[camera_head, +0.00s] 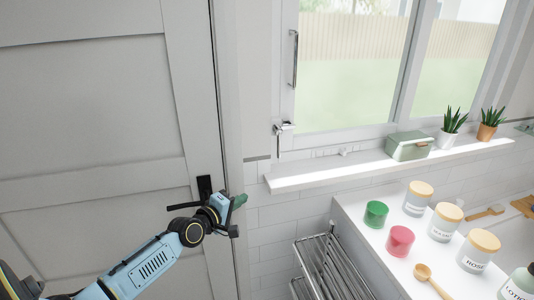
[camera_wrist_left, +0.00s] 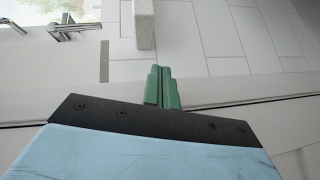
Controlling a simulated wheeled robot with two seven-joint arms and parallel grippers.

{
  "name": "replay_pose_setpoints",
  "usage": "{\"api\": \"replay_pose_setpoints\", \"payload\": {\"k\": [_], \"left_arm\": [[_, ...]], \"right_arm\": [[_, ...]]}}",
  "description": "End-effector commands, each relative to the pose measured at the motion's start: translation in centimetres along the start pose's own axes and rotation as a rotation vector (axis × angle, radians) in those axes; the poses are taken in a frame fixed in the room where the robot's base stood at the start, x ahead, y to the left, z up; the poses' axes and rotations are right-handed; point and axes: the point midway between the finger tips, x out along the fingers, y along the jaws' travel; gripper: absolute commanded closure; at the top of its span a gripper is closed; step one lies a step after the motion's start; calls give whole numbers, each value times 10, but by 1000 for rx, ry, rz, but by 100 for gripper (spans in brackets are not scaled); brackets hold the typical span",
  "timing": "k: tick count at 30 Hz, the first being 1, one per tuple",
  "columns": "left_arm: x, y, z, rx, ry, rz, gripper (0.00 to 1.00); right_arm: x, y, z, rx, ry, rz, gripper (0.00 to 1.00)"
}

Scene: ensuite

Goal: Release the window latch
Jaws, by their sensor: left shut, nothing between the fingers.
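The window latch (camera_head: 282,127) is a small silver lever on the lower left of the white window frame. It also shows at the upper left of the left wrist view (camera_wrist_left: 72,28). My left gripper (camera_head: 240,201) has green fingertips and is shut and empty in front of the door's edge. It is below and left of the latch, clear of it. In the left wrist view its closed fingers (camera_wrist_left: 162,88) point toward the tiled wall, with the latch off to the left. My right gripper is out of view.
A silver bar handle (camera_head: 294,58) is higher on the window frame. The sill (camera_head: 290,180) juts out below, holding a green box (camera_head: 408,146) and two potted plants. A metal rack (camera_head: 330,265) and a white counter (camera_head: 365,237) with jars stand right. A grey door (camera_head: 95,110) fills the left.

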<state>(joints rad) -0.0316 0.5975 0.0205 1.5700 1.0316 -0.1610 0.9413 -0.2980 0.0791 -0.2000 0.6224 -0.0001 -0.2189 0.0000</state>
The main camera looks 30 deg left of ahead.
Motion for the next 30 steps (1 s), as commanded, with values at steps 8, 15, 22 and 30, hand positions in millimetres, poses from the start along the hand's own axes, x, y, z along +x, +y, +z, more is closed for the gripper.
{"api": "replay_pose_setpoints", "payload": {"k": [8,15,22,30], "left_arm": [[-4,108,-12,-188,-50,180,100],[-4,108,-12,-193,-51,183,100],[2,109,-11,-192,-50,183,100],[39,116,-11,-190,-49,184,100]], "right_arm": [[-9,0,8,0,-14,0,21],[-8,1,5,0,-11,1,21],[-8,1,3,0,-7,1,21],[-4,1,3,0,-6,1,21]]}}
